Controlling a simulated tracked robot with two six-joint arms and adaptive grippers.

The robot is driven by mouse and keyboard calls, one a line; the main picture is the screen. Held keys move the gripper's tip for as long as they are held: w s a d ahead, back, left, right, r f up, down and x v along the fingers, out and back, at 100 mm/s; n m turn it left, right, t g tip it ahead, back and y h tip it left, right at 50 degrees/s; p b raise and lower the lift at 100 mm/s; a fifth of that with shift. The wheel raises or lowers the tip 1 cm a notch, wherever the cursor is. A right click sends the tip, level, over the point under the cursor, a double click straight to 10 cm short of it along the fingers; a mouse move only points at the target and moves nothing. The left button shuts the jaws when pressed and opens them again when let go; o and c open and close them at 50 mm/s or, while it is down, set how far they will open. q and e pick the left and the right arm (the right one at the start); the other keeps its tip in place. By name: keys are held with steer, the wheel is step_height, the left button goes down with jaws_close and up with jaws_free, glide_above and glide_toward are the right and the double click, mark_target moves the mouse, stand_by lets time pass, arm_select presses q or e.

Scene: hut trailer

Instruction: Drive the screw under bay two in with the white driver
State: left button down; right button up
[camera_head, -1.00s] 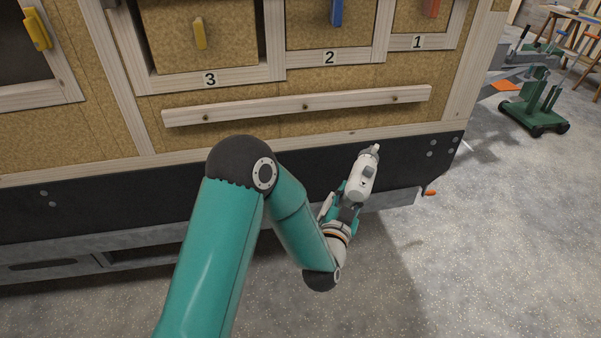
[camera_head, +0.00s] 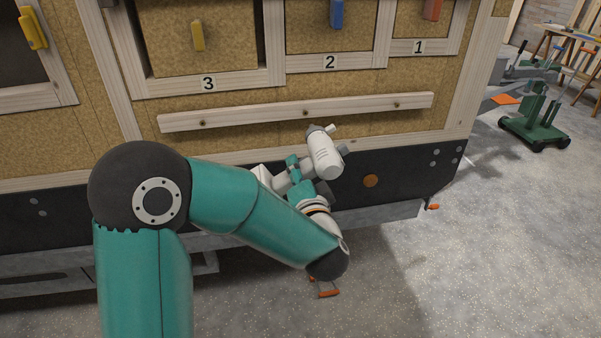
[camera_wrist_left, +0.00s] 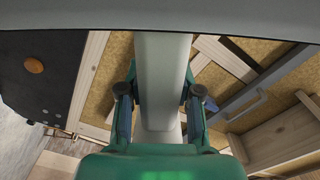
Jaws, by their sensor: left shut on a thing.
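My left gripper (camera_head: 301,178) is shut on the white driver (camera_head: 323,156), which it holds in front of the hut wall, just below the wooden strip (camera_head: 250,116). In the left wrist view the driver's pale body (camera_wrist_left: 160,75) runs between the two fingers (camera_wrist_left: 160,104). The middle screw (camera_head: 307,112) sits in the strip under the bay marked 2 (camera_head: 330,62). The driver's upper end is close below this screw in the picture; I cannot tell its depth gap or whether it touches. My right gripper is not in view.
Other screws sit in the strip under bay 3 (camera_head: 201,121) and bay 1 (camera_head: 396,105). Coloured bay handles, such as the blue one (camera_head: 337,13), stick out above. A dark skirt (camera_head: 415,165) runs below the wall.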

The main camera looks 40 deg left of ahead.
arm_select(q)
steer(key=shift+r, duration=0.15)
steer(key=shift+d+r+p, duration=0.1)
steer(key=shift+r+p, duration=0.05)
steer(key=shift+p, duration=0.4)
steer(key=shift+w+a, duration=0.15)
steer(key=shift+a, duration=0.05)
steer(key=shift+p+x, duration=0.4)
steer(key=shift+x, duration=2.15)
steer(key=shift+w+a+p, duration=0.1)
steer(key=shift+a+p, duration=0.05)
steer(key=shift+p, duration=0.15)
